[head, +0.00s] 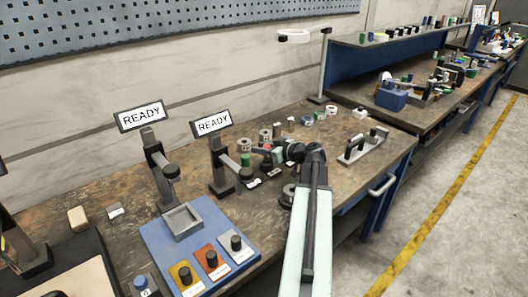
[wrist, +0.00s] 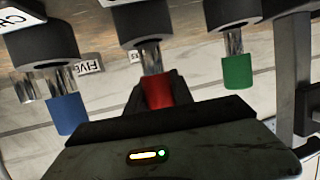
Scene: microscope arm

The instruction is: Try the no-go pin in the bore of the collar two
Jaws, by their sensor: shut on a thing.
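My gripper (head: 268,151) is out over the bench among the small round parts. In the wrist view, which looks upside down, my gripper (wrist: 157,92) is shut on a red-handled pin (wrist: 155,88). The pin's metal shank meets a dark round holder. I cannot tell whether it is still seated. A blue-handled pin (wrist: 66,113) and a green-handled pin (wrist: 237,72) stand at dark holders on either side. Pale ring-shaped collars (head: 265,134) stand behind my gripper in the head view; their labels are too small to read, so I cannot tell which is collar two.
Two stands carry READY signs (head: 141,115) (head: 213,123) to the left. A blue panel (head: 222,232) with several knobs and a square tray (head: 182,221) lies at the front. A grey holder with a handle (head: 362,147) is to the right. Bare bench shows behind the left stand.

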